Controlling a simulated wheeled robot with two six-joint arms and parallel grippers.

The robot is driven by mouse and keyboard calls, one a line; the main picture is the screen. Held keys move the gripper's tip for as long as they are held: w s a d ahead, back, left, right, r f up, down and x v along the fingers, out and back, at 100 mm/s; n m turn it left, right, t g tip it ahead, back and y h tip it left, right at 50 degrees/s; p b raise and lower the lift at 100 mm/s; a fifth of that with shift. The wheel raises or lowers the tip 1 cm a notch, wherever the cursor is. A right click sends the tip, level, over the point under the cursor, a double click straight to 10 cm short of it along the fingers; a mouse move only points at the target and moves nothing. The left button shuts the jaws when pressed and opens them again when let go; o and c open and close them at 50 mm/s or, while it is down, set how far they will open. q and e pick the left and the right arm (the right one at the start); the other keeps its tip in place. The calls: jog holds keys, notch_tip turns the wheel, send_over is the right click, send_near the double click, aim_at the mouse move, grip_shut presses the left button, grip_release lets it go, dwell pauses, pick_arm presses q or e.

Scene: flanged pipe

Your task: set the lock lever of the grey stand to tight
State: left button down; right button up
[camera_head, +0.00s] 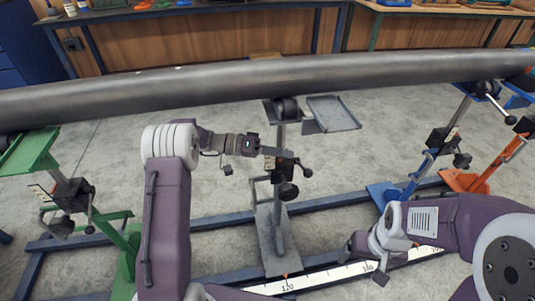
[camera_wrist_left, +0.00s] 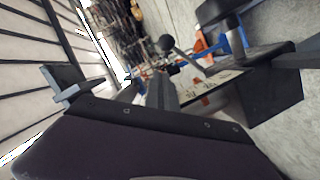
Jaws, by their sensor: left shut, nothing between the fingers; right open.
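The grey stand (camera_head: 279,222) stands mid-floor under the pipe (camera_head: 200,85), with a dark clamp block on its column. Its lock lever (camera_head: 305,171) is a short rod with a black ball knob, sticking out to the right of the block and sloping down. In the left wrist view the lever's ball knob (camera_wrist_left: 167,43) and rod show close beside the fingers. My left gripper (camera_head: 275,152) is shut and empty, its tip at the block just left of the lever; contact cannot be told. My right gripper (camera_head: 372,251) is open, low at the right, away from the stand, partly hidden by its arm.
A green stand (camera_head: 40,150) is left; blue (camera_head: 386,193) and orange (camera_head: 465,181) stands are right. Blue floor rails and a white scale strip (camera_head: 330,276) run along the base. Workbenches line the back.

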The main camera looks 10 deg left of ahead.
aim_at(295, 186)
pick_arm(q)
jog(key=shift+s+d+f+b, duration=0.2)
jog(key=shift+s+d+f, duration=0.15)
jog(key=shift+d, duration=0.25)
jog(key=shift+s+d+f+b, duration=0.2)
jog(key=shift+d+f, duration=0.25)
jog(key=shift+d, duration=0.15)
jog(key=shift+s+d+f+b, duration=0.2)
jog(key=shift+s+d+f, duration=0.15)
jog(key=shift+d, duration=0.25)
jog(key=f+m+b, duration=0.1)
jog(key=b, duration=0.2)
jog(key=s+f+b, duration=0.1)
jog(key=b, duration=0.2)
jog(key=s+f+m+b, duration=0.1)
jog(key=f+b, duration=0.1)
jog(key=b, duration=0.1)
jog(key=shift+s+d+f+m+t+y, duration=0.1)
jog(key=shift+d+m+t+y, duration=0.2)
jog(key=shift+d+t+y, duration=0.1)
jog(key=shift+f+b, duration=0.15)
jog(key=shift+b, duration=0.25)
